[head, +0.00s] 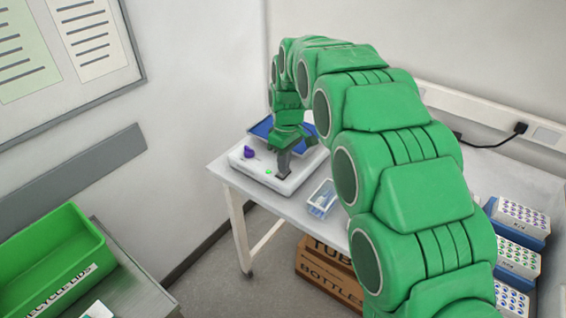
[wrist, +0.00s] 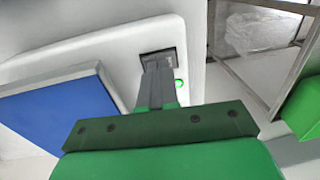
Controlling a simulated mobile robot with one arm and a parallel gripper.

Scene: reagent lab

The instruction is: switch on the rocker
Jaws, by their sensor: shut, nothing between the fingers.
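The rocker (head: 262,176) is a white device with a blue platform (head: 262,128) on top, standing on a white table. It also shows in the wrist view, with its white body (wrist: 90,55) and blue platform (wrist: 62,112). A purple knob (head: 249,152) and a bright green light (head: 268,172) are on its front; the light shows as a green ring in the wrist view (wrist: 179,84). My gripper (head: 283,174) is shut and empty. Its tips (wrist: 157,66) are at a dark rectangular switch (wrist: 158,54) on the front, partly covering it; I cannot tell if they touch.
A small clear-and-blue box (head: 322,199) stands on the table right of the rocker. Racks of capped vials (head: 520,218) stand at the far right. A cardboard box (head: 325,272) is under the table. A green bin (head: 45,262) is at lower left.

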